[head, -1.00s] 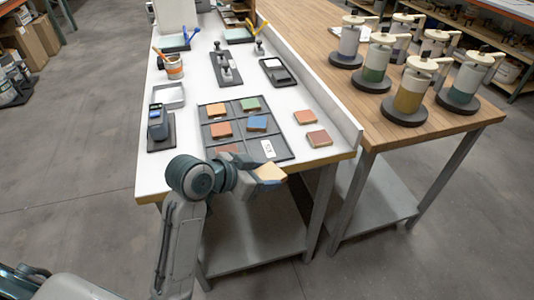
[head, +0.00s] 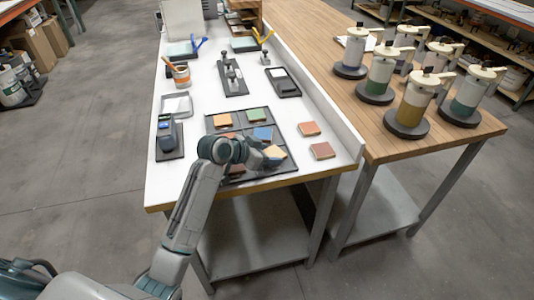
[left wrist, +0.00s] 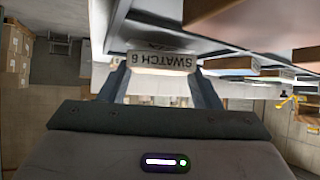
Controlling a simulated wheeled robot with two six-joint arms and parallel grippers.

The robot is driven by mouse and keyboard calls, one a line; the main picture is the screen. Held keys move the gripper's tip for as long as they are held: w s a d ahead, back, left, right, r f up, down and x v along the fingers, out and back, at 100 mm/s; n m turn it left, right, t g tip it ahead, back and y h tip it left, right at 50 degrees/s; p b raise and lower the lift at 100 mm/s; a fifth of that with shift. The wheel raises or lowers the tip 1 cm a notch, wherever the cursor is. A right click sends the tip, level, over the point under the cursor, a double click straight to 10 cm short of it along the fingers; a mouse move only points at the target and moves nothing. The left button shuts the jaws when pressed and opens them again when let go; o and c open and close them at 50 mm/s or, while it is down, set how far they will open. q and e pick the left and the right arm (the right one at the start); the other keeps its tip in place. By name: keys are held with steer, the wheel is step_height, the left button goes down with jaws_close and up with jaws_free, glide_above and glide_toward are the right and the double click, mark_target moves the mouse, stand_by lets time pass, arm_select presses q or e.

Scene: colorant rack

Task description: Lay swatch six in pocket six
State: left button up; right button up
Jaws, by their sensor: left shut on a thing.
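My left gripper (head: 262,156) is shut on a tan-orange swatch (head: 274,152). That pocket's floor and label are mostly hidden by the gripper and swatch. Other pockets hold an orange swatch (head: 222,120), a green swatch (head: 257,115) and a blue swatch (head: 263,134). My forearm hides part of the left pockets. My right gripper is not in view.
Two loose reddish swatches (head: 309,128) (head: 322,150) lie right of the tray. A dark handheld device (head: 169,135) stands left of it. A raised ledge (head: 335,120) runs along the right side of the white table, beside a wooden bench with pump canisters (head: 412,105).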

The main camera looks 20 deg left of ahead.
arm_select(q)
steer(key=shift+f, duration=0.5)
steer(key=shift+f, duration=0.1)
steer(key=o, duration=1)
steer(key=shift+r, duration=0.2)
steer(key=b+v, duration=0.2)
steer(key=v, duration=0.8)
steer(key=shift+s+a+f, duration=0.1)
steer(key=shift+a+f, duration=0.05)
steer(key=shift+v, duration=0.85)
